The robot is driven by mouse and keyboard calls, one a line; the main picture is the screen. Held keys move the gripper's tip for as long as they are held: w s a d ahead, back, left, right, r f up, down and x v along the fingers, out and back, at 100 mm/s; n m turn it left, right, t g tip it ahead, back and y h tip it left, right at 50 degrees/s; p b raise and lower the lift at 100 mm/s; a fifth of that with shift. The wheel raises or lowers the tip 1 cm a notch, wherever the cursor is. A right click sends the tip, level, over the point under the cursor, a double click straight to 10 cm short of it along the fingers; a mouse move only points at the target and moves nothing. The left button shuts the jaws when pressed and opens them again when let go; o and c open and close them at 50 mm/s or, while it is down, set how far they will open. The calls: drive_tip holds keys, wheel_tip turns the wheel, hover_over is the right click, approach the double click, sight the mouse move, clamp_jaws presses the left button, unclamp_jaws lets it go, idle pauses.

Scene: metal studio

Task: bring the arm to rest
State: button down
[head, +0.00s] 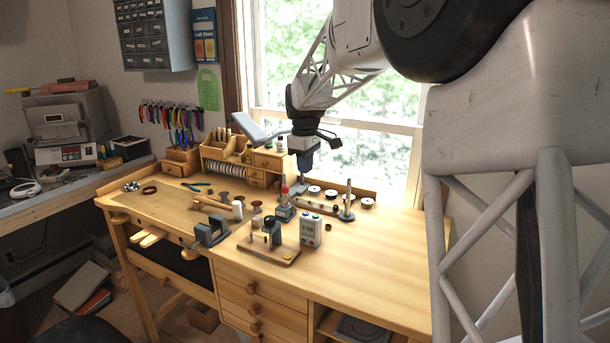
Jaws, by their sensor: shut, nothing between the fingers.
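My gripper (301,186) points down over the back middle of the wooden workbench (385,265). Its fingers are together and hold nothing that I can see. The tips are small in this view, just behind a small red-topped item (285,203) and near the round pots at the back. I cannot tell whether the tips touch anything. My arm reaches in from the upper right, bent down at the wrist in front of the window.
An upright rod on a base (347,203) is to the right. A wooden organizer (225,155) stands behind. The bench's right side is clear.

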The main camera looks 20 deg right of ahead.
sight(305, 214)
drive_tip(key=shift+r, duration=0.4)
idle(0.8)
drive_tip(key=shift+f, duration=0.15)
wheel_tip(305, 214, down, 14)
drive_tip(key=shift+r, duration=0.25)
drive_tip(key=shift+f, duration=0.1)
idle(0.5)
drive_tip(key=shift+s+f, duration=0.15)
drive_tip(key=shift+f, duration=1.15)
wheel_tip(305, 214, up, 16)
drive_tip(key=shift+w, duration=0.25)
idle(0.4)
